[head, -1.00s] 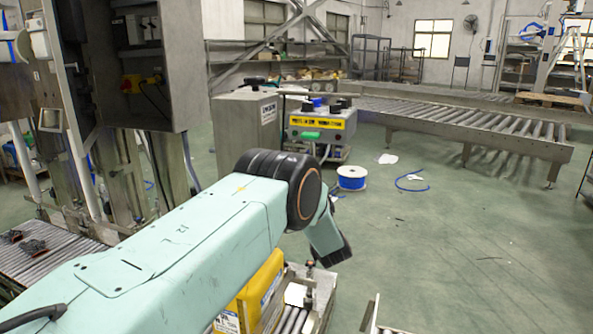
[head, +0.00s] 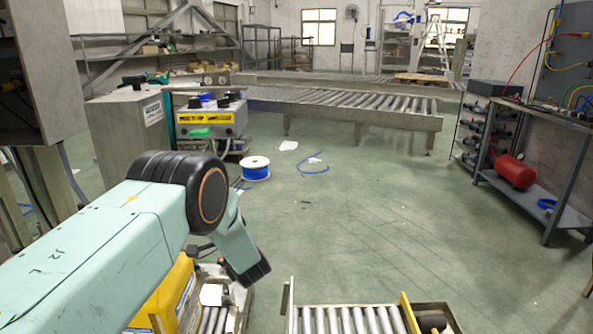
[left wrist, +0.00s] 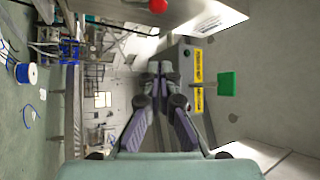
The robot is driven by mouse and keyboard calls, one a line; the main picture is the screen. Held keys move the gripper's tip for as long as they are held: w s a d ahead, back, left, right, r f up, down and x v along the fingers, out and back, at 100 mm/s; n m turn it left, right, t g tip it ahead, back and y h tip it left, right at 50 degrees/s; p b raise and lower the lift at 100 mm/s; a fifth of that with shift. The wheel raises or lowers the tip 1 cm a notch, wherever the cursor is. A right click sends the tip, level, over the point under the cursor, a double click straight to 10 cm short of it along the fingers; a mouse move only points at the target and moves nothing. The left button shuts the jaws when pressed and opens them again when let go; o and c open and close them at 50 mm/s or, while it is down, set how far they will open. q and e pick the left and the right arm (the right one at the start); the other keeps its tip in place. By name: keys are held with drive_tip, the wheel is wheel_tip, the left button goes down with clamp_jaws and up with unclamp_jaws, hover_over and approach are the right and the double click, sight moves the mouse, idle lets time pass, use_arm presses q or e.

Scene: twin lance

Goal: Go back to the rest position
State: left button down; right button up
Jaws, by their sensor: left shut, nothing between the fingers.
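My left arm comes in from the left in the head view, a pale green link with a black round joint, its lower part bent down to the right. The left gripper's fingers are hidden in the head view. In the left wrist view my left gripper (left wrist: 161,72) is shut and empty, its two dark fingers meeting at the tips. Behind it in that view is a grey box with a yellow label and a green part (left wrist: 228,83). My right gripper is in neither view.
A grey machine with a yellow label (head: 206,118) stands ahead on the left. A blue cable spool (head: 255,168) is on the floor. Roller conveyors (head: 345,103) cross behind. Roller tracks (head: 350,318) and a yellow box (head: 165,298) are near below. A workbench (head: 540,170) is right.

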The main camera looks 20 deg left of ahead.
use_arm(q)
drive_tip(key=shift+d, duration=0.1)
drive_tip(key=d+f+n+t+h, duration=0.1)
drive_tip(key=d+f+h, duration=0.1)
drive_tip(key=f+h, duration=0.35)
drive_tip(key=d+f+t+h, duration=0.1)
drive_tip(key=d+f+h, duration=0.2)
drive_tip(key=f, duration=0.5)
drive_tip(key=s+d+f+n+g+h, duration=0.1)
drive_tip(key=s+d+f+g+h, duration=0.4)
drive_tip(key=s+f, duration=0.6)
drive_tip(key=s+d+f+n+g+h, duration=0.15)
drive_tip(key=s+d+f, duration=0.25)
drive_tip(key=s, duration=0.5)
drive_tip(key=s+d+f+g+h, duration=0.3)
drive_tip(key=s+d, duration=0.1)
drive_tip(key=s, duration=0.5)
drive_tip(key=s+d+r+g, duration=0.1)
drive_tip(key=s+g, duration=0.1)
drive_tip(key=s, duration=0.6)
drive_tip(key=s+d+r+g+h, duration=0.1)
drive_tip(key=s+d+g, duration=0.1)
drive_tip(key=s, duration=0.6)
drive_tip(key=shift+s, duration=0.3)
